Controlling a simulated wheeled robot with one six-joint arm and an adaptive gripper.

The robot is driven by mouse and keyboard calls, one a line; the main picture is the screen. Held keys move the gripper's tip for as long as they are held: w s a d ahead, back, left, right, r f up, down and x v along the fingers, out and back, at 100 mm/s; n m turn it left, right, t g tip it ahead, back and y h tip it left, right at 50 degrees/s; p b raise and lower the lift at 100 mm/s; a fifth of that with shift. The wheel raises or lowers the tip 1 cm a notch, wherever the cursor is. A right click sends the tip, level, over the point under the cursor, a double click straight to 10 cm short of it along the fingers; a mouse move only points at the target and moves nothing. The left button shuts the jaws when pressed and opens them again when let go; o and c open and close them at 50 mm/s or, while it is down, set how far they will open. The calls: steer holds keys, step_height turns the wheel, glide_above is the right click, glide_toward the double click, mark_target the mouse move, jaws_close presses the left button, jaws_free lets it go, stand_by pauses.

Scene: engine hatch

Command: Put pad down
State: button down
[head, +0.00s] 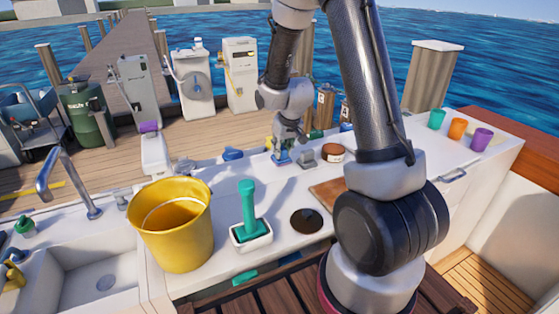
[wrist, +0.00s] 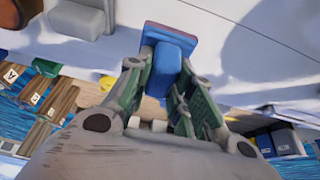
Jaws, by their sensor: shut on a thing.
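The pad is a blue block on a flat blue base with a reddish edge. It shows in the wrist view (wrist: 165,62) at top middle and in the head view (head: 281,159) at the back of the white counter. My gripper (head: 284,148) points down over it; in the wrist view (wrist: 161,72) its two green-grey fingers are shut on the block from both sides. The pad is at or just above the counter surface; I cannot tell whether it touches. The fingers hide part of its near side.
A grey block (head: 306,157) and a brown jar (head: 333,153) stand close right of the pad. A blue object (head: 232,154) lies to its left. A yellow bucket (head: 172,232), a green-handled brush (head: 248,208) and a dark disc (head: 306,221) are nearer. Several cups line the right end.

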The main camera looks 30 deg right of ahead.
mark_target(282, 159)
steer(key=shift+f, duration=2.1)
steer(key=shift+f, duration=0.15)
steer(key=c, duration=1.3)
jaws_free()
steer(key=shift+o, duration=0.2)
steer(key=s+f+v, duration=0.1)
steer(key=s+v, duration=0.2)
steer(key=v, duration=1.1)
steer(key=s+f+v, duration=0.1)
steer(key=s+v, duration=0.2)
steer(key=v, duration=1.1)
steer(key=s+r, duration=0.2)
steer(key=s, duration=0.5)
steer(key=s+r, duration=0.2)
steer(key=s, duration=0.5)
steer(key=shift+a+r, duration=0.25)
